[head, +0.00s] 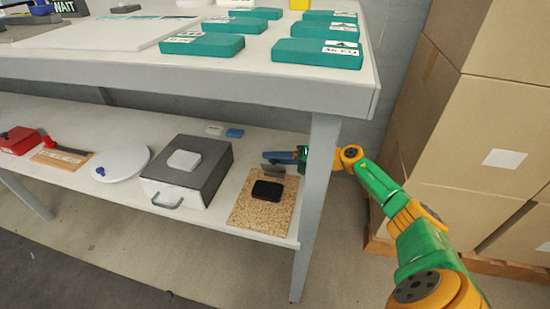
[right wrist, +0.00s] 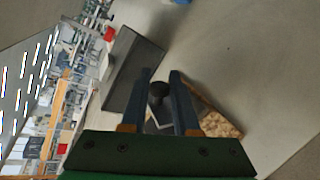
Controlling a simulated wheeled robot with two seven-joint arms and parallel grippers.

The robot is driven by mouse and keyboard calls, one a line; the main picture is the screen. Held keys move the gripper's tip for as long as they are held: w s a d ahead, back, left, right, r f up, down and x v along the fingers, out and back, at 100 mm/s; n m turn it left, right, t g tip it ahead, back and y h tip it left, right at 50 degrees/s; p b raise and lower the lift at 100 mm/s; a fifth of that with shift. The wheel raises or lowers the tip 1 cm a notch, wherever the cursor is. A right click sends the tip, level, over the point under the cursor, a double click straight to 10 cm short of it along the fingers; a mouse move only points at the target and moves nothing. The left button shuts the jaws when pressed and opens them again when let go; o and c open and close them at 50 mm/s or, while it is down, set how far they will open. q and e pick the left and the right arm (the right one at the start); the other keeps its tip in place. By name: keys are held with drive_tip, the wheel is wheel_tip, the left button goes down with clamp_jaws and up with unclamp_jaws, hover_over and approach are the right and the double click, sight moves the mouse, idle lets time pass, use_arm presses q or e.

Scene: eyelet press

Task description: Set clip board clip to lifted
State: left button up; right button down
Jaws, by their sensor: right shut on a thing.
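The clip board (head: 243,215) is a speckled brown board lying on the lower shelf near its right end, with a black block (head: 267,191) on it. Its grey clip (head: 272,171) shows as a small plate at the board's far edge; its exact tilt is hard to tell. My right gripper (head: 272,156) reaches in past the table leg, just above the clip. In the right wrist view, the fingers (right wrist: 176,92) are shut on a dark round knob (right wrist: 157,92), seemingly the clip's, with the speckled board (right wrist: 222,124) behind. My left gripper is out of view.
A grey box (head: 205,165) with a handle and a white block on top stands left of the board. A table leg (head: 314,200) is close to my right arm. The tabletop (head: 270,80) overhangs the shelf. Cardboard boxes (head: 470,130) stand at right.

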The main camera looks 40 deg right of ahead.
idle(0.3)
drive_tip(key=c, duration=0.7)
unclamp_jaws()
drive_tip(key=shift+o, duration=0.2)
drive_tip(key=shift+s+d+r, duration=0.15)
drive_tip(key=shift+s+d, duration=0.05)
drive_tip(key=shift+s, duration=0.15)
drive_tip(key=p+v, duration=0.2)
drive_tip(key=v, duration=0.3)
drive_tip(key=shift+s, duration=0.1)
drive_tip(key=shift+s+d+r, duration=0.2)
drive_tip(key=shift+s+d, duration=0.1)
drive_tip(key=shift+s, duration=0.15)
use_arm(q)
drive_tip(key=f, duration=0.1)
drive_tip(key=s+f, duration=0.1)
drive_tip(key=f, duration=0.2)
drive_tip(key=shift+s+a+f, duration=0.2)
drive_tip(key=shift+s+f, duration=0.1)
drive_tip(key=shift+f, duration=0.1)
